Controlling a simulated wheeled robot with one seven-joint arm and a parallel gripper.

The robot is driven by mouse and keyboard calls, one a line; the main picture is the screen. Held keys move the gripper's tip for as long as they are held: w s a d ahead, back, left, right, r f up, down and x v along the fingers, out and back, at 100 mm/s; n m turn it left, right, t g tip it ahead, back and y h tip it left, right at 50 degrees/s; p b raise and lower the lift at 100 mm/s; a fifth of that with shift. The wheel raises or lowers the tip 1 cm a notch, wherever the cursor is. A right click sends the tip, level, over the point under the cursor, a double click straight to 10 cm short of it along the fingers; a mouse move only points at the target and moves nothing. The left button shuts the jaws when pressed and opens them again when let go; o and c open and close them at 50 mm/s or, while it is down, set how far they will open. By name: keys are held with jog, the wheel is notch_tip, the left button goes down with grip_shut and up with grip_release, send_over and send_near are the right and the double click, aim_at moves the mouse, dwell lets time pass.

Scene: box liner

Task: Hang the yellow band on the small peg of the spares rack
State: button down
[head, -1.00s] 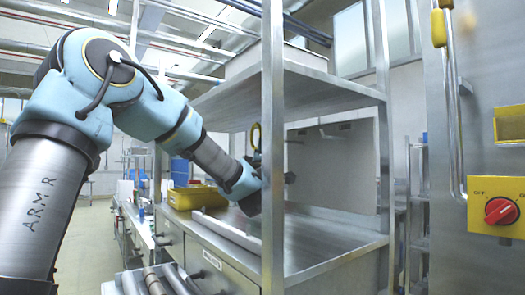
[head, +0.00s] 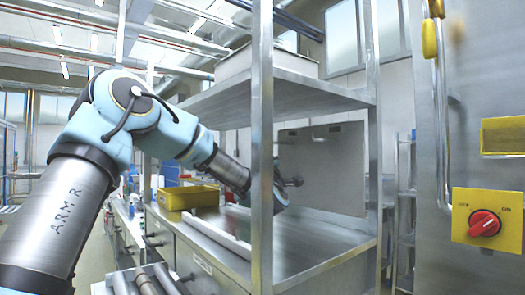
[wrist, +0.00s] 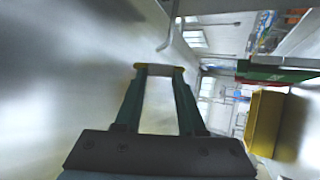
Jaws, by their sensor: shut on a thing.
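In the wrist view, my gripper (wrist: 159,74) has its two dark green fingers a little apart, with the yellow band (wrist: 158,66) across their tips. Only a thin edge of the band shows there. In the head view, my gripper (head: 279,196) is partly behind the front steel post, and the band cannot be made out. A steel panel (head: 335,170), which looks like the spares rack, stands behind it. Thin rods (head: 325,137) show near its top; which is the small peg I cannot tell. A bent rod (wrist: 171,28) shows beyond the fingertips in the wrist view, apart from the band.
The steel post (head: 262,150) stands between the head camera and my gripper. A shelf (head: 300,92) spans above. A yellow bin (head: 188,198) sits on the bench (head: 320,240) to the left. The bench top below the panel is largely clear. A red switch (head: 485,223) is at the right.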

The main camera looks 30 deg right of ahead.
jog(key=w+d+f+p, duration=0.1)
jog(key=d+f, duration=0.1)
jog(key=d, duration=0.5)
jog(key=shift+w+f+p, duration=0.15)
jog(key=shift+f+p, duration=0.2)
jog(key=shift+f, duration=0.05)
dwell(0.5)
dwell(0.3)
grip_release()
dwell(0.5)
jog(key=s+a+b, duration=0.2)
jog(key=a+b, duration=0.4)
jog(key=a, duration=0.3)
jog(key=shift+a, duration=0.4)
dwell(0.5)
